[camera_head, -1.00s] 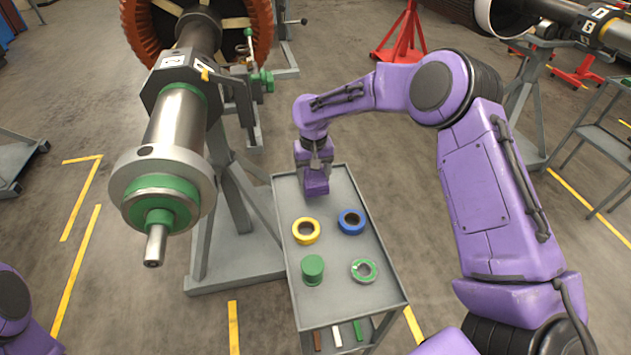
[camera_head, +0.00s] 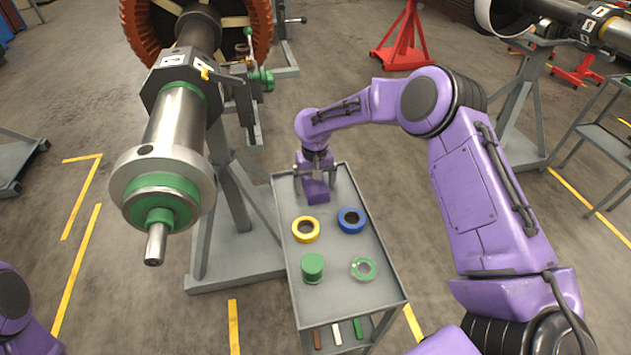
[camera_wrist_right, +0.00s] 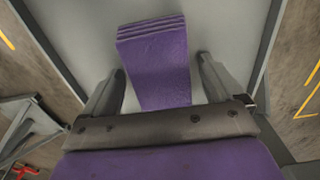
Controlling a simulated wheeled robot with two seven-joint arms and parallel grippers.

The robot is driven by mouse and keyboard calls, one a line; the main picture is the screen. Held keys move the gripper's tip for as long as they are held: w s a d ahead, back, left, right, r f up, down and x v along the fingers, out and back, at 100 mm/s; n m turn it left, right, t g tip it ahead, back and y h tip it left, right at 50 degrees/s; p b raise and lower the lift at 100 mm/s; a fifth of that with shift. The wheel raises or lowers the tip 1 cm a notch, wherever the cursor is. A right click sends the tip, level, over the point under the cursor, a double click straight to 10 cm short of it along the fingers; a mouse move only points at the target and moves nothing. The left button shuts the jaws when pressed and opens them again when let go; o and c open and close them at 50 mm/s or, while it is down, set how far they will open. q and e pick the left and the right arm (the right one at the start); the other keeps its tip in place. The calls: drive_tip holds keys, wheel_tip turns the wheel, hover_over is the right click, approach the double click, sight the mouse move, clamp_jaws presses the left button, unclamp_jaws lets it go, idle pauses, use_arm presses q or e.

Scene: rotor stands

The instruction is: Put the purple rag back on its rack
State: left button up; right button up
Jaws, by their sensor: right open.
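The purple rag (camera_head: 317,192) is a folded block with layered edges, at the far end of the grey cart's top (camera_head: 335,267). It also shows in the right wrist view (camera_wrist_right: 157,60), on the grey surface. My right gripper (camera_head: 316,172) is open just above and behind the rag. In the wrist view its two fingers (camera_wrist_right: 160,78) stand apart on either side of the rag's near part, with a gap on each side. I cannot pick out a separate rack for the rag. My left gripper is out of view.
On the cart stand a yellow ring (camera_head: 306,230), a blue ring (camera_head: 351,221), a green cylinder (camera_head: 313,267) and a green-and-clear ring (camera_head: 363,269). A large rotor shaft (camera_head: 172,130) on a stand rises to the left. The cart's right strip is clear.

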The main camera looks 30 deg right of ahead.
sight(315, 183)
wheel_tip(315, 183, up, 12)
drive_tip(key=shift+r, duration=0.15)
drive_tip(key=shift+r, duration=0.1)
